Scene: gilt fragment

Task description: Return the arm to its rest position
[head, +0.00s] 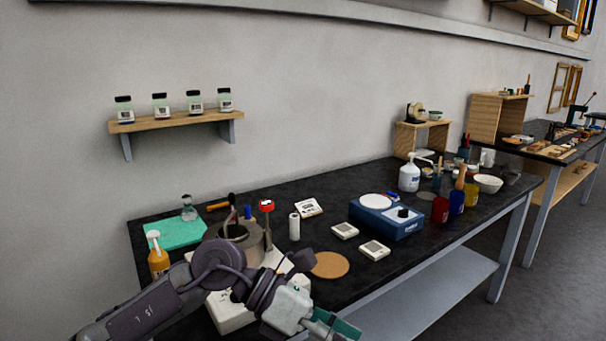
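My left arm (150,305) comes in from the lower left in the head view. It reaches across the front left part of the black workbench (300,265). Its wrist is at the bottom edge of the picture. My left gripper (332,324) shows only in part there, with a teal piece beside it, and its fingertips cannot be made out. I cannot tell whether it is open or holds something. My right arm and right gripper are not in view.
Close to the arm are a round grey pot (232,236), an orange bottle (158,262), a white boxy device (230,312) and a cork disc (330,265). A blue scale (385,217) stands further right. A shelf (175,122) with small jars hangs on the wall.

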